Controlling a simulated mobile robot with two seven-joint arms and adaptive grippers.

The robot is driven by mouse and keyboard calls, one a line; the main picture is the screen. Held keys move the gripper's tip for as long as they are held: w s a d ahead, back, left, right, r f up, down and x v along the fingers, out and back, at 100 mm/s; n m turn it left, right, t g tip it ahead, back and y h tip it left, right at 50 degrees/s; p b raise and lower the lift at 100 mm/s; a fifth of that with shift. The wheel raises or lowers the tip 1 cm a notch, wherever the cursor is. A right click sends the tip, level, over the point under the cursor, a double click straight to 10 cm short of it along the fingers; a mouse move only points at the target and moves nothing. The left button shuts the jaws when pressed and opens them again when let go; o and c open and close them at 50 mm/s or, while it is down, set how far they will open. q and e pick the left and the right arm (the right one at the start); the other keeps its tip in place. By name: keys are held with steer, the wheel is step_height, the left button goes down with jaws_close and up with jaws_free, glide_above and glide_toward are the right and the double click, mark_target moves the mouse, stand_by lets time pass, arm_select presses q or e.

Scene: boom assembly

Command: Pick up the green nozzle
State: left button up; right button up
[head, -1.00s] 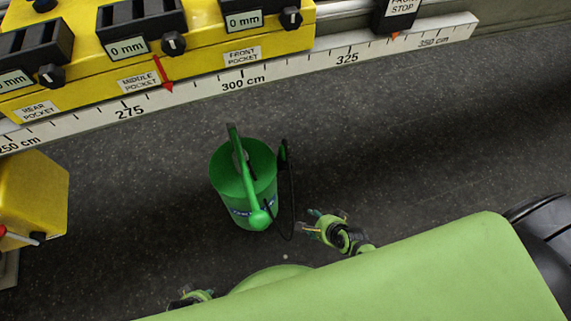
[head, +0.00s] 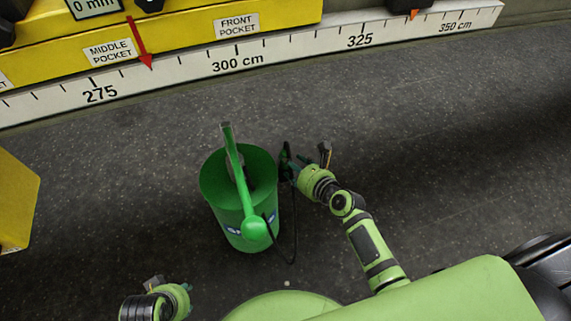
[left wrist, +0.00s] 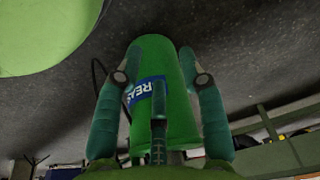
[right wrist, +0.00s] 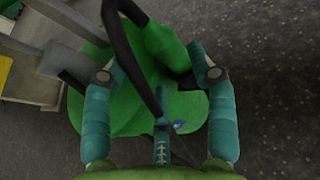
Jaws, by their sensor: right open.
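A green bucket (head: 215,185) with a label stands on the dark floor. A long green arm with a rounded end (head: 255,228) lies across its top. A dark green nozzle (head: 285,158) with a thin black hose shows at its right rim. My right gripper (head: 293,167) is open beside the nozzle; I cannot tell whether they touch. The right wrist view shows a black curved piece (right wrist: 121,50) between the spread fingers (right wrist: 163,83). My left gripper (head: 153,284) is open and empty at the lower left. The left wrist view shows the bucket (left wrist: 160,60) beyond its fingers (left wrist: 160,78).
A yellow unit (head: 180,40) and a white ruler rail (head: 200,68) run along the back. A yellow block (head: 15,200) is at the left edge. The dark floor (head: 440,140) to the right is clear.

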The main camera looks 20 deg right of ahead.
steer(key=shift+b+x, duration=0.45)
steer(key=shift+x, duration=1.05)
steer(key=c, duration=1.1)
arm_select(q)
step_height(320, 180, up, 3)
steer(key=shift+r, duration=0.15)
arm_select(e)
steer(key=shift+o, duration=0.2)
